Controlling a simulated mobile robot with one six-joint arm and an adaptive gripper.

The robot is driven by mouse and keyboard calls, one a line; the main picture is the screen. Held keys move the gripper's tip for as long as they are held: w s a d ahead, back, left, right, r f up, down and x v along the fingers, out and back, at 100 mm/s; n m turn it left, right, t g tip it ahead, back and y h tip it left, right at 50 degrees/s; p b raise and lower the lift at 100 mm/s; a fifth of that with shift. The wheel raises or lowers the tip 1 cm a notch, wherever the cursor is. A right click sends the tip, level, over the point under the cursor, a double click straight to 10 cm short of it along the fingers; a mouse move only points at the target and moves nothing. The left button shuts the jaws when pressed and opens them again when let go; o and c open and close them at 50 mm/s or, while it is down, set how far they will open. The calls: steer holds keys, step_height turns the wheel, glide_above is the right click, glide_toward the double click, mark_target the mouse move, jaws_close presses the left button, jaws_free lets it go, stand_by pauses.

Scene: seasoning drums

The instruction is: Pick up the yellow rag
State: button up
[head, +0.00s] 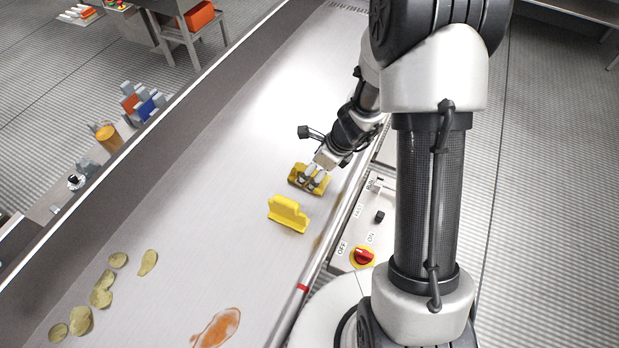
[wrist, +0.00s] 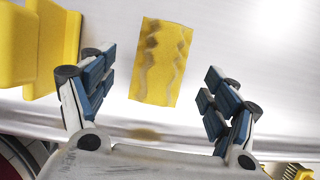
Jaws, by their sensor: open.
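The yellow rag (head: 296,176) lies on the metal conveyor surface under my gripper (head: 314,180). In the wrist view the rag (wrist: 160,50) is a flat, roughly rectangular yellow cloth with darker wavy stains or folds. It appears between the two blue-padded fingers of my gripper (wrist: 158,78), with clear space on both sides. My gripper is open and holds nothing. The fingers hide part of the rag in the head view.
A yellow block-like tool (head: 289,213) stands close to the rag; it fills the left of the wrist view (wrist: 40,50). A control box with a red knob (head: 363,257) borders the conveyor's right side. Chips (head: 102,298) and an orange spill (head: 217,327) lie nearer.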

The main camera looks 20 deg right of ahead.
mark_target(297, 170)
steer(key=b+x, duration=0.1)
steer(key=x, duration=0.3)
steer(key=shift+w+f+b, duration=0.1)
steer(key=shift+w+b, duration=0.1)
steer(key=shift+b, duration=0.1)
steer(key=c, duration=1.1)
